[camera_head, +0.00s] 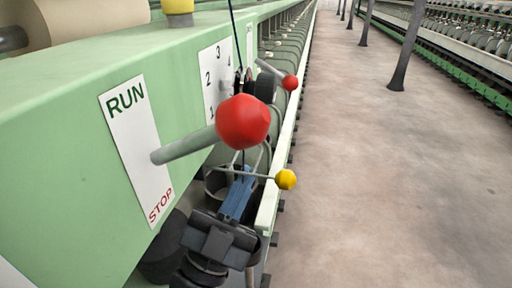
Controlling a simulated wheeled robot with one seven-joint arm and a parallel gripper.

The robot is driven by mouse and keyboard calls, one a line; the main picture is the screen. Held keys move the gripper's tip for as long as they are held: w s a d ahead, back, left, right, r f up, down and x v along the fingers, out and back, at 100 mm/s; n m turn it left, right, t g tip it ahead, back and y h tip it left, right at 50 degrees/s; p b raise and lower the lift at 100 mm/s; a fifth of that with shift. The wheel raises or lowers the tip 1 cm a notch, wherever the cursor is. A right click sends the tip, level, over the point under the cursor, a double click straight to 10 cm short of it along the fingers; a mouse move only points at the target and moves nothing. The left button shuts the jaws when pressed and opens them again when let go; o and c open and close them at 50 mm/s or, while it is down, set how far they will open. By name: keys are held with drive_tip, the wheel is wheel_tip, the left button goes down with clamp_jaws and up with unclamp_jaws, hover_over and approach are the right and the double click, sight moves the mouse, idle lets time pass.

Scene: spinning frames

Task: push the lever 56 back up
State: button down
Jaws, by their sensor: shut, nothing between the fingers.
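No number 56 shows on any lever. A thin wire lever with a yellow ball (286,180) sticks out to the right, nearly level, below the large red knob. A grey lever with a large red ball (243,121) juts out from the RUN/STOP plate (137,145), in front of the lower half of that plate. My gripper (243,176) comes up from the bottom, with dark wrist parts and narrow blue fingers that are shut and empty. Its tips are close to the wire rod of the yellow ball; I cannot tell whether they touch.
A second red-knobbed lever (290,82) stands farther along, by the numbered plate (216,80). The green machine housing (60,130) fills the left, and its row of spinning units runs into the distance. The floor aisle (390,190) on the right is clear, with posts farther back.

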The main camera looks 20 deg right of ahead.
sight(276, 72)
drive_tip(key=p+x, duration=0.3)
drive_tip(key=x, duration=1)
drive_tip(key=shift+p, duration=0.3)
